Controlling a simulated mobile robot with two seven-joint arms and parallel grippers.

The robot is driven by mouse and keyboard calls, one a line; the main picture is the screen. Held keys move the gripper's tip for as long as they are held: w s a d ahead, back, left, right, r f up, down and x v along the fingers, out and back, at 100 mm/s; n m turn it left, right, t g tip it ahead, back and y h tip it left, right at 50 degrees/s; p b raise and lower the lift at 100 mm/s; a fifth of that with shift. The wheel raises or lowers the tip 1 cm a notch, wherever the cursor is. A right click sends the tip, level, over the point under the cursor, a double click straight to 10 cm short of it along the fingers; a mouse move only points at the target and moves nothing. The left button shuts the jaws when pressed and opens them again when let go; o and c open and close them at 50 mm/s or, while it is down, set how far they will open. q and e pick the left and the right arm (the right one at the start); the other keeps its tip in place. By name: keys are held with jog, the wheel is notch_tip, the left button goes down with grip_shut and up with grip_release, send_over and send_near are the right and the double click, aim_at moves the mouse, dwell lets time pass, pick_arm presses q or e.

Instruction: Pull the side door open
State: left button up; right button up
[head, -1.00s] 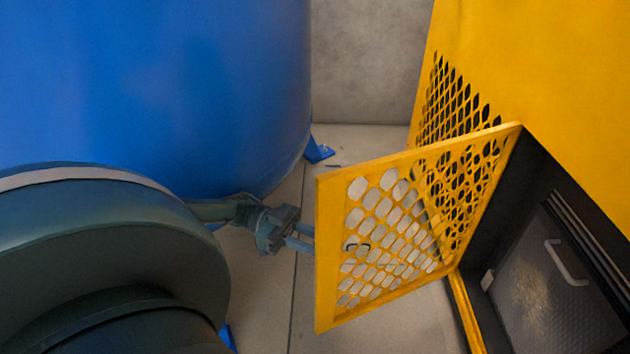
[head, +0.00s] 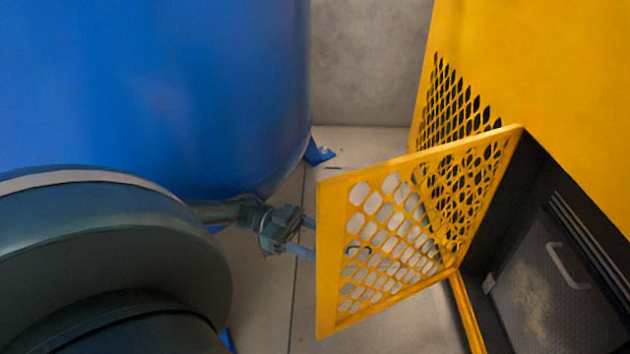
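The side door (head: 327,255) is a yellow panel with a diamond mesh. It stands swung out from the yellow cabinet (head: 565,75), hinged at its right edge, with the dark opening exposed. A small dark handle (head: 358,249) shows through the mesh near the door's free edge. My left gripper (head: 308,238) reaches in from the left, with its fingers at the door's free edge. The fingertips are hidden behind the door, so I cannot tell whether they touch or grip the handle. My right gripper is not in view.
A large blue tank (head: 160,90) fills the upper left, with a blue foot (head: 319,153) on the floor. A grey wall (head: 362,65) stands behind. Inside the cabinet is a dark panel with a grey handle (head: 568,266). Tiled floor (head: 270,300) is clear left of the door.

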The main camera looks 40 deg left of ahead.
pick_arm(q)
notch_tip(320, 180, up, 10)
jog(key=p, duration=0.5)
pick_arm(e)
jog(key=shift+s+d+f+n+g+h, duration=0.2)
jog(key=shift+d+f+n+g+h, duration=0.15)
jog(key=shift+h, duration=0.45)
